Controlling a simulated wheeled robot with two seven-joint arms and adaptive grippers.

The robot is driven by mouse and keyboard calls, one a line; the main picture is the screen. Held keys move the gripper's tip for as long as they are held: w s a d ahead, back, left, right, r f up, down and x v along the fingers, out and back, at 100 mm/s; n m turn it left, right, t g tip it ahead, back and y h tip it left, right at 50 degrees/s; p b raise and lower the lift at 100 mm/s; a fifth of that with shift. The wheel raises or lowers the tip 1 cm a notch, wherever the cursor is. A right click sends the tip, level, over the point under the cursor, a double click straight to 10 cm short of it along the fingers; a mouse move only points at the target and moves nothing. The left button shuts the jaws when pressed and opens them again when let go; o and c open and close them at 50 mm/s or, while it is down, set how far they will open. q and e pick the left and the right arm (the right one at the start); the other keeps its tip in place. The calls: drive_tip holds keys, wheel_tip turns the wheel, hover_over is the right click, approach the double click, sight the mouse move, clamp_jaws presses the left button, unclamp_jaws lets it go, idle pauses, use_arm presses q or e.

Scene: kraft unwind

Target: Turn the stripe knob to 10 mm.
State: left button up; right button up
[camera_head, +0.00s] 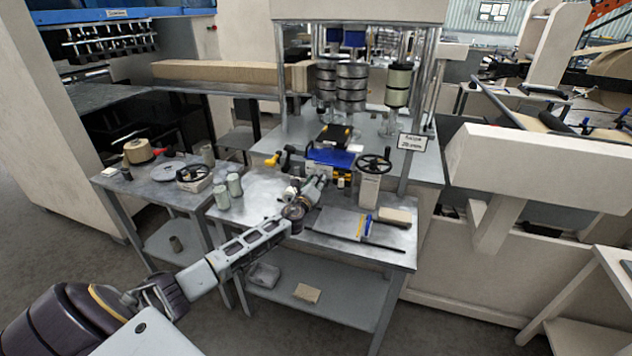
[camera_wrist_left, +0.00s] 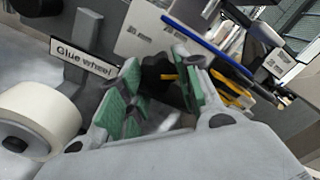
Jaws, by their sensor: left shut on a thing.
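My left gripper (camera_head: 319,182) reaches over the workbench to the front of the blue-topped machine in the head view. In the left wrist view its green-padded fingers (camera_wrist_left: 163,90) are closed around a dark knob-like piece (camera_wrist_left: 155,74). The fingers hide much of this piece, and I cannot read its setting. Pale plates with mm markings stand beyond the fingers; one plate (camera_wrist_left: 143,30) seems to read 20 mm, the others are blurred. My right gripper is in neither view.
The blue-topped machine (camera_head: 332,157) sits at the bench's back, with a handwheel (camera_head: 374,164) to its right. A "Glue wheel" label (camera_wrist_left: 84,62) and a white roll (camera_wrist_left: 40,118) are close on the left. Grey cans (camera_head: 234,184) stand left of the arm.

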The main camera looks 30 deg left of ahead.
use_arm(q)
drive_tip(key=shift+f, duration=0.15)
drive_tip(key=o, duration=1.1)
drive_tip(key=shift+s, duration=0.15)
drive_tip(key=shift+v, duration=5.85)
